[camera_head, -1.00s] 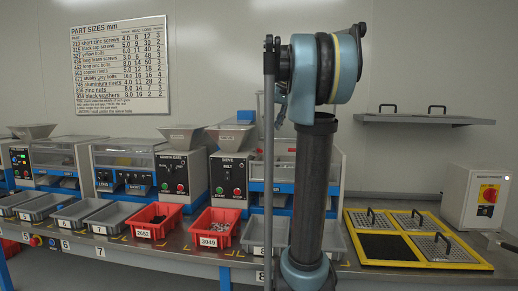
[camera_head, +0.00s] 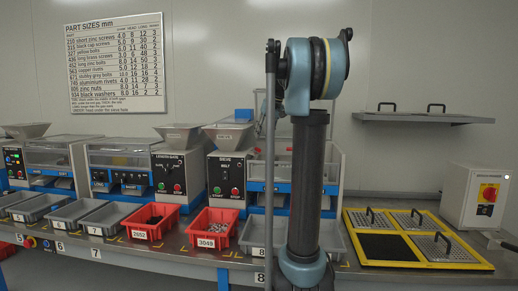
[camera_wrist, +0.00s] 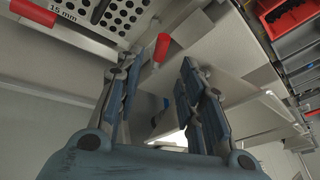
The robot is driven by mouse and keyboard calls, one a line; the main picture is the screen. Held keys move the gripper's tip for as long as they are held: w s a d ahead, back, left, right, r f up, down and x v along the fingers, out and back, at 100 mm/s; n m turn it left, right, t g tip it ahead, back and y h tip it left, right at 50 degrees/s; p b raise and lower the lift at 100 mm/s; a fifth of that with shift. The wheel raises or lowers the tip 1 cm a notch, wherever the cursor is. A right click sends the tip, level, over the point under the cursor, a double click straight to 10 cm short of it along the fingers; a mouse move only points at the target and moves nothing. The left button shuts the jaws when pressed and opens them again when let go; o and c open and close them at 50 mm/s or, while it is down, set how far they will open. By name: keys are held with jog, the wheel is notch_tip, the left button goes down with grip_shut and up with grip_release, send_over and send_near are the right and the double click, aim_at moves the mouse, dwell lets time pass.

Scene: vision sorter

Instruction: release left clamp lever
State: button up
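Two red lever handles show in the wrist view. One red lever (camera_wrist: 161,48) stands near the top middle, just beyond and between my fingertips. The other red lever (camera_wrist: 33,12) lies at the top left, on a plate edge marked 15 mm. I cannot tell for sure which is the left clamp lever. My gripper (camera_wrist: 157,78) is open, with a clear gap between its fingers, and holds nothing. The red lever looks apart from both fingers. In the head view my arm hides part of the bench, and my gripper and the levers do not show.
A perforated plate (camera_wrist: 125,16) lies beside the levers. A red bin with dark parts (camera_wrist: 293,42) is at the wrist view's top right. In the head view, red bins (camera_head: 155,232) (camera_head: 210,241) and a yellow-framed panel (camera_head: 408,263) occupy the bench. A wall shelf (camera_head: 423,119) hangs at right.

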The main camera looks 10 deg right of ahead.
jog(key=x, duration=0.7)
grip_shut()
